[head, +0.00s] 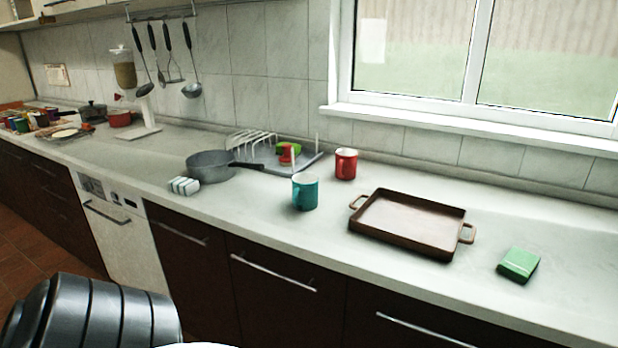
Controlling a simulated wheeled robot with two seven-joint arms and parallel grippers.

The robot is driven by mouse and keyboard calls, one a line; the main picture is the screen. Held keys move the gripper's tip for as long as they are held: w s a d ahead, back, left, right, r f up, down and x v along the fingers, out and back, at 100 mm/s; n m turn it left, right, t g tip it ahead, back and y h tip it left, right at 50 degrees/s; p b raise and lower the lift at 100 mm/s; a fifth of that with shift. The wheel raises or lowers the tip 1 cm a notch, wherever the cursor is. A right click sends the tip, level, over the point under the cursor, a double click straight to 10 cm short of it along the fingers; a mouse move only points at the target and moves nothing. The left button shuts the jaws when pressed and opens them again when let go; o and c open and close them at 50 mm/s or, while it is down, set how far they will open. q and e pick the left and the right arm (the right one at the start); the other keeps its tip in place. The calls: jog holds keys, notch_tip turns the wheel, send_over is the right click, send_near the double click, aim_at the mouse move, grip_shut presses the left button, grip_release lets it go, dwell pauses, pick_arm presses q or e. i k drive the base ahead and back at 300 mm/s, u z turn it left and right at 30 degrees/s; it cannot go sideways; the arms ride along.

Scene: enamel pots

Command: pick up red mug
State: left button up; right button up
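The red mug (346,164) stands upright on the counter, toward the wall below the window. Its rim is pale and its handle is on the left side. A teal mug (305,192) stands in front of it and to the left, apart from it. Neither of my grippers is in the head view, so nothing is seen near the red mug. A dark ribbed part, likely of my own body, shows at the bottom left.
A brown two-handled tray (408,224) lies right of the mugs, with a green block (518,264) beyond it. A grey pan (211,166), a dish rack (262,148) and a small white-and-teal item (184,186) lie to the left. The counter front edge is clear.

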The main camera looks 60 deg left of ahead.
aim_at(346, 160)
jog(key=k, duration=0.7)
jog(key=u, duration=1.85)
jog(key=i, duration=0.35)
jog(key=u, duration=0.1)
